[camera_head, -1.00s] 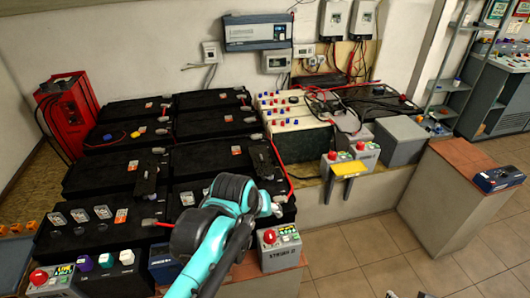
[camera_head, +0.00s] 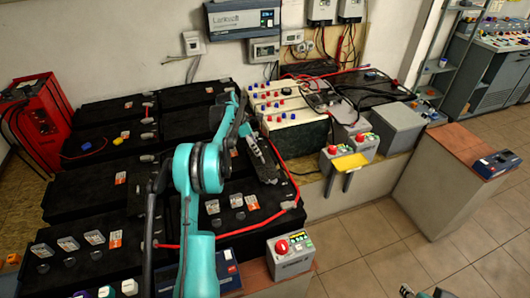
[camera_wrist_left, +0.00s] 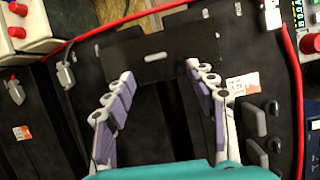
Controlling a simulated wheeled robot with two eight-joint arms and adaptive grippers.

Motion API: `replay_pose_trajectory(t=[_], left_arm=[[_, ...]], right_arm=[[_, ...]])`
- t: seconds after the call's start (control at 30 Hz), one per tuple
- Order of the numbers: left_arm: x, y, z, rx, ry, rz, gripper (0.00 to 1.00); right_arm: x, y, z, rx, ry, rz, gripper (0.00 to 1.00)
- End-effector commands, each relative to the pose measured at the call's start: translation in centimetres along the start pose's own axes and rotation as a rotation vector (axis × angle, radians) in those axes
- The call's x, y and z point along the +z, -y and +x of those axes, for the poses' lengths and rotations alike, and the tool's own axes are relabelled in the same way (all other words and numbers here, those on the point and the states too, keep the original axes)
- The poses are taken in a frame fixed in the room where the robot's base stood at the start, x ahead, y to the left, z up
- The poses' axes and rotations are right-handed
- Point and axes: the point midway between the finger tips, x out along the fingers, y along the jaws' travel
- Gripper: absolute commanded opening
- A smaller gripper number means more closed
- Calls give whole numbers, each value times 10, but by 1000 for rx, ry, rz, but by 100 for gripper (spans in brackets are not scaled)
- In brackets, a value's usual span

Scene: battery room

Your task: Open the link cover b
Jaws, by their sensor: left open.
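A flat black link cover (camera_wrist_left: 155,38) with a pale slot lies over the battery in the left wrist view. I cannot read any letter on it. In the head view a dark cover (camera_head: 264,165) shows just below my left gripper (camera_head: 246,132). In the left wrist view my left gripper (camera_wrist_left: 160,74) is open, its purple-padded fingers wide apart near the cover's near edge, with nothing between them. I cannot tell whether a fingertip touches the cover. Another upright dark part (camera_head: 155,182) stands further left. Dark tips at the bottom edge may belong to my right gripper (camera_head: 428,292).
Black batteries fill the bench. A red cable (camera_wrist_left: 296,80) runs beside the cover. The floor at right is clear.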

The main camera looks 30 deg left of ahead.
Motion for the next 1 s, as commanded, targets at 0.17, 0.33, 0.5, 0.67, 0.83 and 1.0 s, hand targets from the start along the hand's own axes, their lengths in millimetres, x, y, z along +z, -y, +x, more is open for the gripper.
replay_pose_trajectory(t=[0.17,0.33,0.5,0.67,0.83,1.0], left_arm=[[-12,-10,13,-11,6,-73,56],[-12,-9,29,-12,6,-74,56],[-12,-9,57,-11,6,-73,56],[-11,-9,81,-11,6,-72,56],[-10,-8,90,-11,6,-72,56],[-10,-8,89,-11,6,-72,56]], right_arm=[[0,0,0,0,0,0,40],[4,0,6,0,0,0,40],[10,0,15,0,0,0,40],[16,0,22,0,0,0,40],[17,0,24,0,0,0,40],[17,0,23,0,0,0,40]])
